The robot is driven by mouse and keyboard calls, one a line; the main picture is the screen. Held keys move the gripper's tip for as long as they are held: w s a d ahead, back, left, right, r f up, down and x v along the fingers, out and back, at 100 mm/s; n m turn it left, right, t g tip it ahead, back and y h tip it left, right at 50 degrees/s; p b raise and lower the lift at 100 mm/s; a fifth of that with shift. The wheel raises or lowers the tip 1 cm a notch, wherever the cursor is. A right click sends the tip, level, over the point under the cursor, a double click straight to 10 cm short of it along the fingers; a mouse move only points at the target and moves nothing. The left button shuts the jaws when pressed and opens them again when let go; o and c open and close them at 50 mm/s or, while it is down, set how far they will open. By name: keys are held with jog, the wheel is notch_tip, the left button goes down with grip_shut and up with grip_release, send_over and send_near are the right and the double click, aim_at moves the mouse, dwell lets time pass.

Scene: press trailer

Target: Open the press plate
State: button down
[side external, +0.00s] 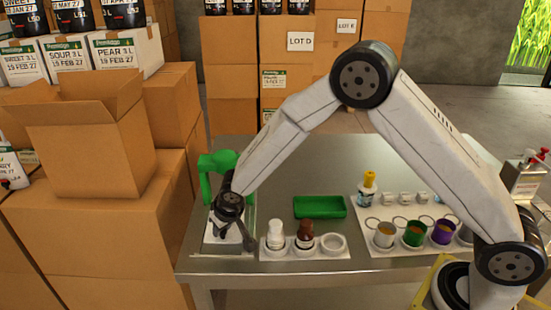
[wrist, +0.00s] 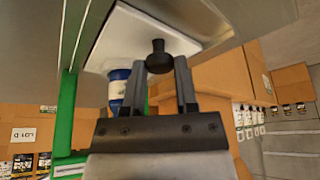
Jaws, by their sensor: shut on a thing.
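The green press (side external: 217,165) stands at the left end of the metal table. Its white plate (wrist: 140,35) fills the upper middle of the wrist view and carries a black knob (wrist: 158,55). My gripper (wrist: 161,68) has one finger on each side of the knob and is shut on it. In the side view my gripper (side external: 232,212) is low in front of the press and hides much of the plate and knob. A blue and white thing (wrist: 118,86) shows just beyond the plate; I cannot tell whether the plate touches it.
A white holder (side external: 333,253) carries a white bottle (side external: 275,235) and a brown bottle (side external: 305,235). Cups and a yellow-capped bottle (side external: 367,190) stand to the right. Cardboard boxes (side external: 95,180) stack close on the left.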

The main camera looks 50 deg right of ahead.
jog(key=shift+s+a, duration=1.05)
jog(key=shift+a, duration=0.05)
jog(key=shift+c, duration=1.9)
grip_release()
jog(key=shift+r, duration=0.1)
jog(key=v, duration=0.7)
jog(key=shift+s+r, duration=0.2)
jog(key=shift+r, duration=0.05)
